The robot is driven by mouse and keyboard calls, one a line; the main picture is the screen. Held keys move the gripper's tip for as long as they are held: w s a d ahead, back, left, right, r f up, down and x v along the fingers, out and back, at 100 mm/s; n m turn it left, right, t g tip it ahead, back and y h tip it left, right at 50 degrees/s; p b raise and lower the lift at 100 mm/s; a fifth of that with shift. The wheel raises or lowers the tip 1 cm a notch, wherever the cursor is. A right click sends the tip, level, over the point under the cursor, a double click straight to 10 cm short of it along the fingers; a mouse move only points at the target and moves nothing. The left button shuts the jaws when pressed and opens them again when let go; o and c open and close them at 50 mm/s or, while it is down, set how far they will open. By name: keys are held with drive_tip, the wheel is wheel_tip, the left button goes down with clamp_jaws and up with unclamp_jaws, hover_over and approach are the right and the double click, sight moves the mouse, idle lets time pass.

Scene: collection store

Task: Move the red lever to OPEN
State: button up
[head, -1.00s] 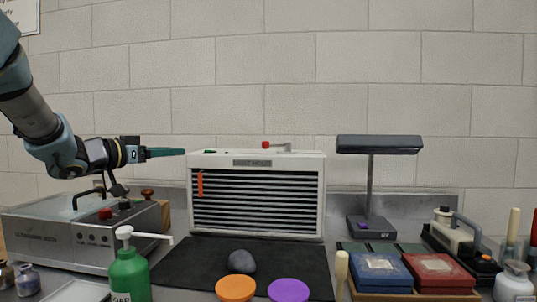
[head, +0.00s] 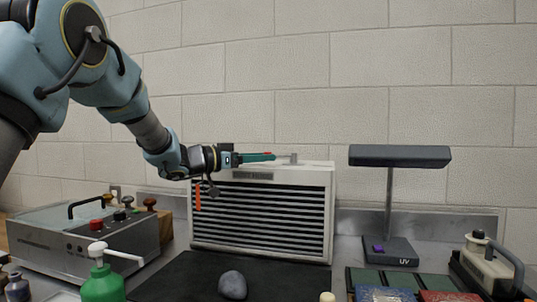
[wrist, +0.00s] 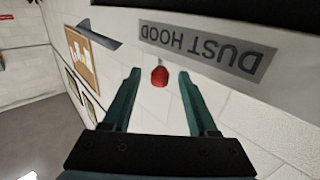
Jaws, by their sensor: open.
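The white dust hood (head: 328,215) with dark horizontal slats stands against the wall. A lever with a red knob (head: 273,155) and a grey pivot (head: 293,158) sits on its top, the knob pointing left of the pivot. My gripper (head: 268,157) is level above the hood's top, reaching in from the left to the knob. In the wrist view the red knob (wrist: 159,76) shows between the two green fingertips (wrist: 160,83), with a gap on each side. My gripper is open and holds nothing. The OPEN marking is not readable; my gripper hides part of the hood's top.
A grey lamp (head: 399,156) stands right of the hood. A metal cabinet (head: 60,250) is at the left, a green pump bottle (head: 103,285) in front. A grey stone (head: 232,285) lies on the black mat (head: 180,278). An orange tag (head: 198,195) hangs on the hood's front.

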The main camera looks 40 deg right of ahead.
drive_tip(key=shift+x, duration=1.25)
drive_tip(key=shift+c, duration=0.3)
clamp_jaws()
